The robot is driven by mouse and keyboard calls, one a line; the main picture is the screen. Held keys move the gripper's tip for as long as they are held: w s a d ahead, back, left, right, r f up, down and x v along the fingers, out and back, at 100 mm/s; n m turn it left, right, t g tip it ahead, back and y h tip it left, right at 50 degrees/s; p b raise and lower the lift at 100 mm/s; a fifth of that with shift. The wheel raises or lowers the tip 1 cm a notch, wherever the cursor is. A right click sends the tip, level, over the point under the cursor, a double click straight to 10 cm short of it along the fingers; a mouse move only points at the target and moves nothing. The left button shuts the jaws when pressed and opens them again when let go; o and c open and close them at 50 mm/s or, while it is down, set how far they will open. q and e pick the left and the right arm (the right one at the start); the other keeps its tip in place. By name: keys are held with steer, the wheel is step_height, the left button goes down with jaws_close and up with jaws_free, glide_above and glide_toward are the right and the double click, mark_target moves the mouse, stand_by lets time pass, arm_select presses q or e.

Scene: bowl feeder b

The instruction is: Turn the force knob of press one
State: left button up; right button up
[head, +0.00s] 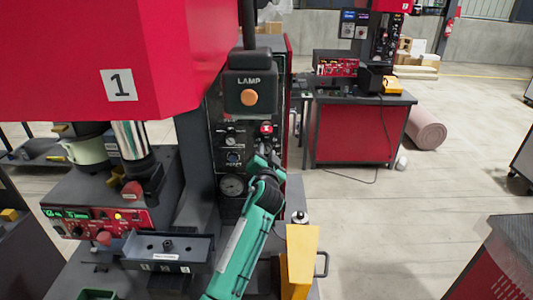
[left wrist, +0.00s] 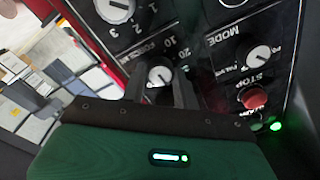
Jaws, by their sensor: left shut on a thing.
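Press one is the big machine with a red head (head: 90,55) marked 1 at the left of the head view. Its dark control panel (head: 222,115) faces me in the middle. My left gripper (head: 257,160), on a green arm, reaches up to this panel. In the left wrist view the force knob (left wrist: 160,75), a small dial with a white face, sits under the force scale. The two dark fingers stand on either side of it, shut on it. In the head view the knob is hidden behind the gripper. My right gripper is not in view.
Close to the force knob are the mode knob (left wrist: 258,56) and the red stop button (left wrist: 253,97). A lamp box (head: 250,85) hangs above the panel. A yellow block (head: 300,262) stands at the lower right of the arm. Open floor lies to the right.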

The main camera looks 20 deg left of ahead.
arm_select(q)
steer(key=shift+r+m, duration=0.1)
steer(key=shift+m, duration=0.6)
steer(key=o, duration=1)
steer(key=shift+s+d+f, duration=0.1)
steer(key=shift+s+f, duration=0.1)
steer(key=shift+s, duration=0.1)
steer(key=b+v, duration=0.4)
steer(key=v, duration=0.9)
steer(key=shift+r, duration=0.1)
